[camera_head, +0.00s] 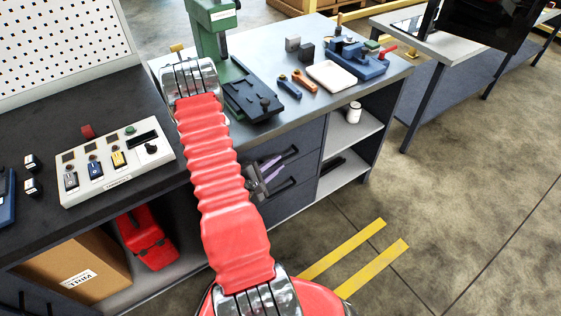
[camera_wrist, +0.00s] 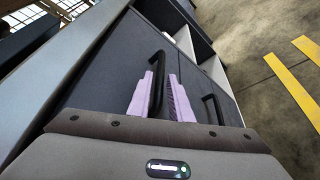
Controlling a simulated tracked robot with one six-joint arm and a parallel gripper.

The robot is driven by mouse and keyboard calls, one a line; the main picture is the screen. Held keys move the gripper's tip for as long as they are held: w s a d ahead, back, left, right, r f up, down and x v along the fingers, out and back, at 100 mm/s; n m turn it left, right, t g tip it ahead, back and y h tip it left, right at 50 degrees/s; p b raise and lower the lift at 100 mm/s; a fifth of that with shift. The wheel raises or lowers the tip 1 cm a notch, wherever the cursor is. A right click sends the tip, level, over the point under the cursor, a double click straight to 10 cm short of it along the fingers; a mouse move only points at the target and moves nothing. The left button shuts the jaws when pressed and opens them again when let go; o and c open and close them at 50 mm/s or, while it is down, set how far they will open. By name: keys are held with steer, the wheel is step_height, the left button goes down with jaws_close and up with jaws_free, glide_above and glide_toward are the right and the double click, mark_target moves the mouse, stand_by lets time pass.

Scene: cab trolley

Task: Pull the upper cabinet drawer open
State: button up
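The upper cabinet drawer (camera_head: 296,138) is a dark blue-grey front under the workbench top. It looks flush with the cabinet, and my arm hides its left part. Its black bar handle (camera_wrist: 158,78) shows in the wrist view. My gripper (camera_head: 268,171) has purple fingers and is at this handle in the head view. In the wrist view the gripper (camera_wrist: 162,75) has its fingers apart, one on each side of the handle. The handle is close to the left finger, with a gap to the right one. I cannot tell whether they touch.
The lower drawer's handle (camera_wrist: 213,108) is right of the fingers in the wrist view. Open shelves with a white jar (camera_head: 353,112) are right of the drawers. A red can (camera_head: 147,238) and a cardboard box (camera_head: 75,268) are below the bench. The floor in front is clear.

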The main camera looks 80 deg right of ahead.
mark_target(281, 161)
steer(key=shift+x, duration=1.6)
steer(key=shift+c, duration=0.4)
jaws_close()
steer(key=shift+a, duration=0.25)
steer(key=shift+d, duration=0.15)
